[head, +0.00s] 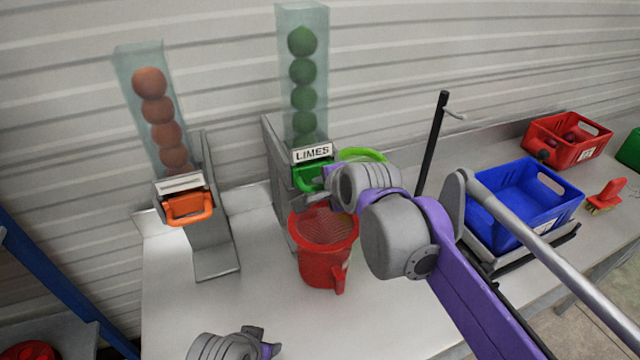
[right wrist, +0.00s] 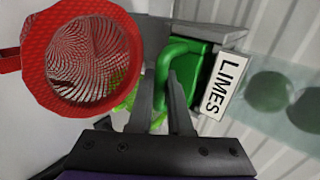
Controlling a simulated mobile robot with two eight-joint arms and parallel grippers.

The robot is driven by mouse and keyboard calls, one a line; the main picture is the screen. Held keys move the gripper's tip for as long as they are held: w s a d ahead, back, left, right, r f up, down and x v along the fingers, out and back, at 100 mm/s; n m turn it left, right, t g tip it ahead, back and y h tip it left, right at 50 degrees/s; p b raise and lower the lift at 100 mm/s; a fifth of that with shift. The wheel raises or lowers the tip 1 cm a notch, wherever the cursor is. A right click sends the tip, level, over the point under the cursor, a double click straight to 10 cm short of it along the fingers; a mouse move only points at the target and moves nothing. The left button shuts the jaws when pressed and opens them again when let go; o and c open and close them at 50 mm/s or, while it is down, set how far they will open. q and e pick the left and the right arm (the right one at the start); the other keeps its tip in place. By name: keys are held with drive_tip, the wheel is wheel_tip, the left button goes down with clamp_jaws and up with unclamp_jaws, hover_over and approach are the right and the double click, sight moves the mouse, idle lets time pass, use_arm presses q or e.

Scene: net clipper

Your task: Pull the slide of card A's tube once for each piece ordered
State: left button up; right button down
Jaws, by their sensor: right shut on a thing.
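The limes tube (head: 303,75) is clear and holds several green limes, with a LIMES label (head: 312,152) below it. Its green slide (head: 308,178) has a loop handle, which shows in the right wrist view (right wrist: 176,50). My right gripper (right wrist: 162,82) is shut on that handle. The other tube (head: 150,100) holds several orange fruits above an orange slide (head: 188,207); its label is unreadable. A red mesh basket (head: 325,262) stands under the limes slide and looks empty in the right wrist view (right wrist: 95,50). My left gripper (head: 264,342) is low, away from both tubes; its jaws are unclear.
A green curved rim (head: 364,154) shows behind my right gripper. A black post (head: 432,142), a blue crate (head: 525,205), a red crate (head: 566,138) and a red brush (head: 607,194) are to the right. The bench front (head: 200,300) is mostly clear. No card is visible.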

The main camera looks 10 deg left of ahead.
use_arm(q)
drive_tip(key=shift+r, duration=0.2)
drive_tip(key=shift+w+r+p, duration=0.2)
drive_tip(key=shift+r+p, duration=0.2)
use_arm(e)
drive_tip(key=s+d, duration=0.3)
drive_tip(key=s, duration=0.2)
drive_tip(key=s+d, duration=0.2)
drive_tip(key=s, duration=0.1)
drive_tip(key=shift+s+d+r, duration=0.1)
drive_tip(key=shift+d+r, duration=0.05)
drive_tip(key=shift+d, duration=0.15)
idle(0.4)
use_arm(q)
drive_tip(key=shift+w+r, duration=0.1)
drive_tip(key=shift+r, duration=0.15)
use_arm(e)
drive_tip(key=shift+w+a, duration=0.95)
drive_tip(key=shift+w, duration=0.45)
drive_tip(key=shift+w+a, duration=0.95)
drive_tip(key=shift+w, duration=0.5)
drive_tip(key=shift+w+a, duration=0.95)
drive_tip(key=shift+w, duration=0.45)
